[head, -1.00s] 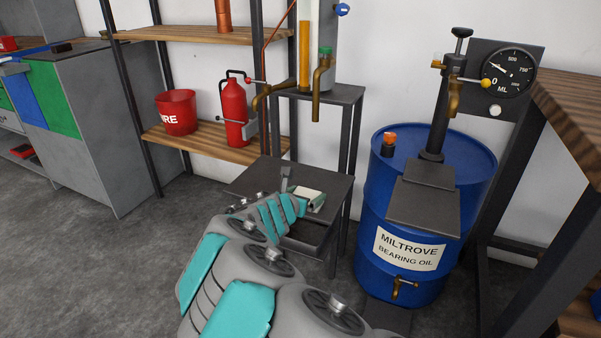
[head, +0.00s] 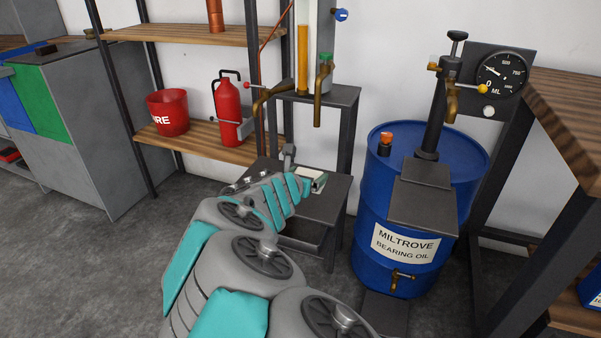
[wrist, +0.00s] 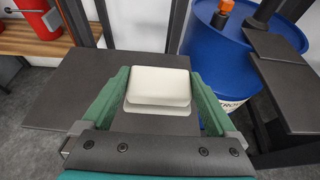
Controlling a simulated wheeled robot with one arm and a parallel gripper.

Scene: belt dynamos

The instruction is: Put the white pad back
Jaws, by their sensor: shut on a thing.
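The white pad (wrist: 158,86) is a pale, rounded block between the two green fingers of my gripper (wrist: 158,92) in the wrist view. The fingers touch its left and right sides, so the gripper is shut on it. In the head view the pad (head: 311,176) shows at the end of my gripper (head: 309,183), partly hidden by my arm. It is over the dark top of a small metal stand (head: 335,196). I cannot tell whether the pad touches that top.
A blue oil drum (head: 375,220) with a tap and dark platform stands to the right. Behind are brass taps (head: 322,85) above a taller stand (head: 345,97). A fire extinguisher (head: 229,108) and red bucket (head: 168,112) sit on a wooden shelf at left. Floor at lower left is clear.

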